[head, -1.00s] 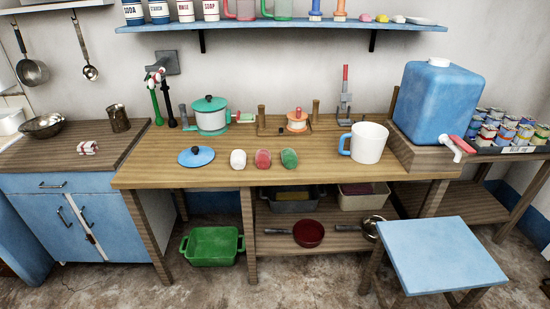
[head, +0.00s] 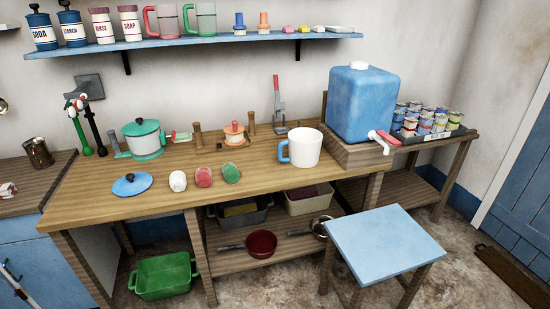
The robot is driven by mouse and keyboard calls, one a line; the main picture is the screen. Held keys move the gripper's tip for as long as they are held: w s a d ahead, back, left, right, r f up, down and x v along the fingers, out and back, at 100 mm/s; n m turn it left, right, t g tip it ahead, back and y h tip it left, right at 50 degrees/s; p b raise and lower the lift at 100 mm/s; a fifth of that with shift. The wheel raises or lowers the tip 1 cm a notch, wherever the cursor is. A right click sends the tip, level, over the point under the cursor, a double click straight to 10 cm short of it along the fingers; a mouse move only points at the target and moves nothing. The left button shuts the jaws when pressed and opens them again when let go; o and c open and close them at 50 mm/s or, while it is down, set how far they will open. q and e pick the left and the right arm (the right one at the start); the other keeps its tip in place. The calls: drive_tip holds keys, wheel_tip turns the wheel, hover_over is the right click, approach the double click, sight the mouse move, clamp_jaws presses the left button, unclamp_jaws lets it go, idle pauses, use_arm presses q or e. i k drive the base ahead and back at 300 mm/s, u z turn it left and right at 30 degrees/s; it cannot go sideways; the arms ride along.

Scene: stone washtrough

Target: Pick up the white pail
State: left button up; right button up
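The white pail (head: 306,148) stands upright on the wooden worktop (head: 110,206), toward its right end. It looks like a large white mug, with a blue handle on its left side. It is left of the blue water tank (head: 362,104) and clear of other things on its front side. Neither of my grippers shows in the head view.
A blue stool (head: 384,244) stands in front of the worktop's right end. Left of the pail are soap lumps (head: 204,177), a blue lid (head: 132,184) and a green-white pot (head: 143,139). The tank's red-handled tap (head: 383,138) juts out right of the pail.

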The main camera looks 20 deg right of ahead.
sight(299, 149)
drive_tip(key=z, duration=0.2)
drive_tip(key=i, duration=1.45)
drive_tip(key=z, duration=0.3)
